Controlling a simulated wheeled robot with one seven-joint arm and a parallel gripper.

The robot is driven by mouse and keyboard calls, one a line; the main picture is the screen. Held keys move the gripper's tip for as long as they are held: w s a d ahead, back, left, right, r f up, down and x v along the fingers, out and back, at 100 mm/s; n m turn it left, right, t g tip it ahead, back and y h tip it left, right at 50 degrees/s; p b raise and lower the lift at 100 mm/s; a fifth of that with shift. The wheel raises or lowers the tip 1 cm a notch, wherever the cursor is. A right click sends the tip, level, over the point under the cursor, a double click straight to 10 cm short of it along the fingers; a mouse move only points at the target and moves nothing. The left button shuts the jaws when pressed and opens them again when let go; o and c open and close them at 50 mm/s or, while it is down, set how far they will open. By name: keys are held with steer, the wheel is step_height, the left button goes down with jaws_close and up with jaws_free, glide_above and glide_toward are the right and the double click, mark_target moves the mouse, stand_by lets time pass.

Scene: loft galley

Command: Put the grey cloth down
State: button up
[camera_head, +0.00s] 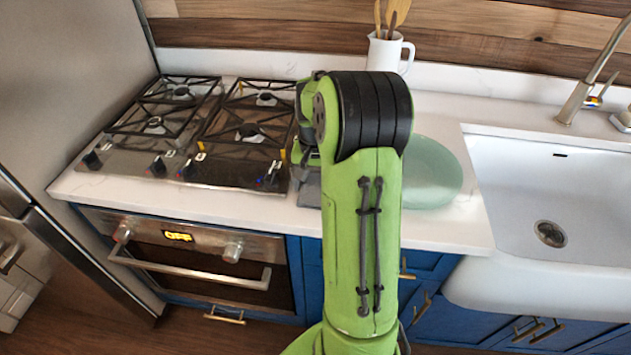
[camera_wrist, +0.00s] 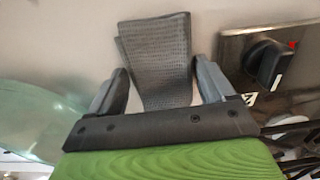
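The grey cloth (camera_wrist: 157,58), folded and woven, shows between and beyond my fingertips in the wrist view. It appears to lie on the pale counter. In the head view only a grey patch of the cloth (camera_head: 309,190) shows beside my arm, between the stove and the green plate. My gripper (camera_wrist: 160,68) has its two fingers wide apart, one on each side of the cloth. Their tips look close to its edges, but I see no clear pinch. In the head view my arm hides most of the gripper and cloth.
The gas stove (camera_head: 200,120) is left of the cloth; its black knob (camera_wrist: 265,62) is close to my right finger. The pale green plate (camera_head: 432,175) is right of my arm. A white sink (camera_head: 560,195) and a utensil jug (camera_head: 388,52) are farther off.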

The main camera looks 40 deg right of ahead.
mark_target(315, 184)
steer(key=shift+o, duration=1.2)
step_height(315, 184, up, 12)
steer(key=p, duration=0.4)
steer(key=s+a+r+n+t+h, duration=0.1)
steer(key=s+a+r+n, duration=0.15)
steer(key=a, duration=0.45)
steer(key=s+a+r+n+t, duration=0.1)
steer(key=s+a+r+n, duration=0.1)
steer(key=a+r, duration=0.35)
steer(key=s+a+f+n+t, duration=0.1)
steer(key=s+a+f+n, duration=0.1)
steer(key=s+a, duration=0.3)
steer(key=s+a+f+n+t+y, duration=0.1)
steer(key=s+a+n+t, duration=0.1)
steer(key=s+a+n, duration=0.2)
steer(key=shift+s+a+f+t, duration=0.3)
steer(key=shift+s+a+f, duration=0.1)
steer(key=shift+s+a, duration=0.55)
